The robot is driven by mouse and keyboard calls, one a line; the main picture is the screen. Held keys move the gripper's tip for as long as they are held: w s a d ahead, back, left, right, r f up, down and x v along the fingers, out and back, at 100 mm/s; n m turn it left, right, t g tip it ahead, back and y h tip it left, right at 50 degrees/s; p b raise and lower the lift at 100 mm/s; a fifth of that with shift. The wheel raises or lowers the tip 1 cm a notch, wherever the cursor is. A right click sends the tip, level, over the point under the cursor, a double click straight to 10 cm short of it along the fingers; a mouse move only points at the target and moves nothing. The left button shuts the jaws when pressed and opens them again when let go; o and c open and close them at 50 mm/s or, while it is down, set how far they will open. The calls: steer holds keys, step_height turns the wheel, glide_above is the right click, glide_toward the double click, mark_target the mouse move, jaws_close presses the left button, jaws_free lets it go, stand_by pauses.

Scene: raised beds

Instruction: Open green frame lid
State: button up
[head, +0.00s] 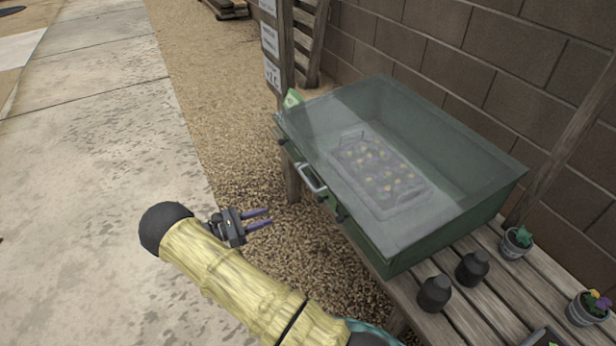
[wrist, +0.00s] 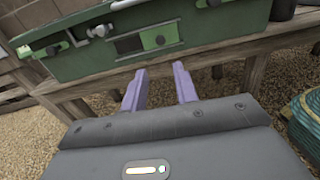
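The green frame (head: 385,245) stands on a wooden bench, with its clear lid (head: 300,120) lying shut over the top. A metal handle (head: 312,180) sits at the lid's front edge; in the wrist view a pale handle (wrist: 128,4) shows at the top, cut off by the picture edge. Through the lid I see a tray (head: 385,175) of small plants with yellow and purple flowers. My gripper (head: 270,218) is open and empty, left of the frame and apart from it. In the wrist view its two purple fingers (wrist: 160,85) stand apart, below the green front.
Two dark pots (head: 434,293) and a small plant pot (head: 516,242) stand on the slatted bench (head: 490,310) right of the frame. A block wall (head: 480,60) and a wooden post with signs (head: 270,45) are behind. Gravel and paving (head: 90,180) at left are clear.

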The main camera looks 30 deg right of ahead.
mark_target(307, 179)
step_height(307, 179, up, 9)
steer(key=a+m+t+y+b, duration=0.1)
steer(key=m, duration=1.6)
steer(key=shift+w+a+r, duration=0.2)
steer(key=shift+w+a, duration=0.1)
steer(key=shift+a, duration=0.05)
steer(key=d+b, duration=0.1)
steer(key=d, duration=0.4)
steer(key=d+f+b, duration=0.1)
steer(key=d+b, duration=0.1)
steer(key=d, duration=0.4)
steer(key=d+b, duration=0.1)
steer(key=d, duration=0.5)
steer(key=shift+s+d+f+b, duration=0.2)
steer(key=shift+s+b, duration=0.15)
steer(key=shift+s, duration=0.05)
jaws_close()
